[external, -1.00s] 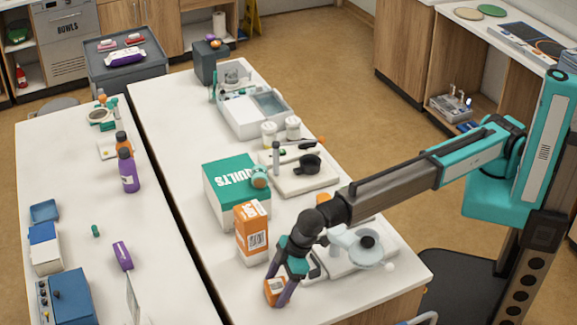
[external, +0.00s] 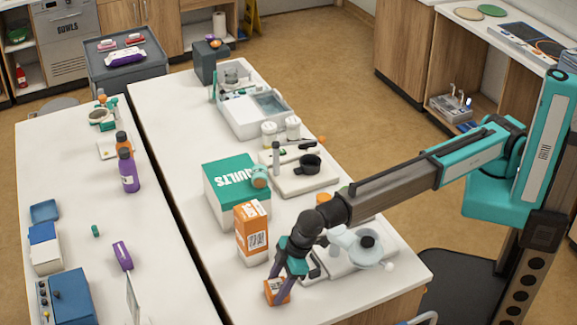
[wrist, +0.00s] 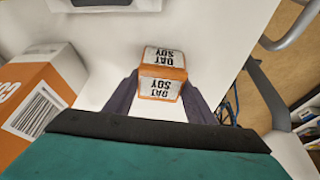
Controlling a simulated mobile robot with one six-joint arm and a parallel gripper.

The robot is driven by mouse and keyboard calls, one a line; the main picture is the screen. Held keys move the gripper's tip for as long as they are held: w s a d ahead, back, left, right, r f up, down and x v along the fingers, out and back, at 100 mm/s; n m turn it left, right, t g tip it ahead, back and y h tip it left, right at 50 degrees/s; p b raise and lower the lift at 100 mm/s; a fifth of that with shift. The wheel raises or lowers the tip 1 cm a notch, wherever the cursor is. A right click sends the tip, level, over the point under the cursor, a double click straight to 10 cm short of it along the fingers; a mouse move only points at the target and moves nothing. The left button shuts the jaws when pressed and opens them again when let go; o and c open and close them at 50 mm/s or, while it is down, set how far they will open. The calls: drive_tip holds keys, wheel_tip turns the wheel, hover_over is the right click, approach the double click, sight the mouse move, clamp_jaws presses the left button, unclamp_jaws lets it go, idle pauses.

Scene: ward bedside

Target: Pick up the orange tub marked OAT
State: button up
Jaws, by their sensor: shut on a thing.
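The small orange tub (external: 276,292) with a white label is at the near edge of the right-hand white table. In the wrist view the orange tub (wrist: 162,75) sits between the dark fingers, its label words OAT and SOY upside down. My gripper (external: 282,284) points down and is shut on this tub, a finger on each side. I cannot tell whether the tub is clear of the tabletop.
A tall orange-and-white carton (external: 252,232) stands just behind my gripper, beside a green QUILTS box (external: 236,190). A white scale-like device (external: 357,246) is close on the right. A gap separates the left table (external: 75,190).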

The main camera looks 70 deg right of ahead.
sight(277, 286)
drive_tip(key=shift+r, duration=0.15)
drive_tip(key=shift+r+b, duration=1.35)
drive_tip(key=shift+r, duration=3.55)
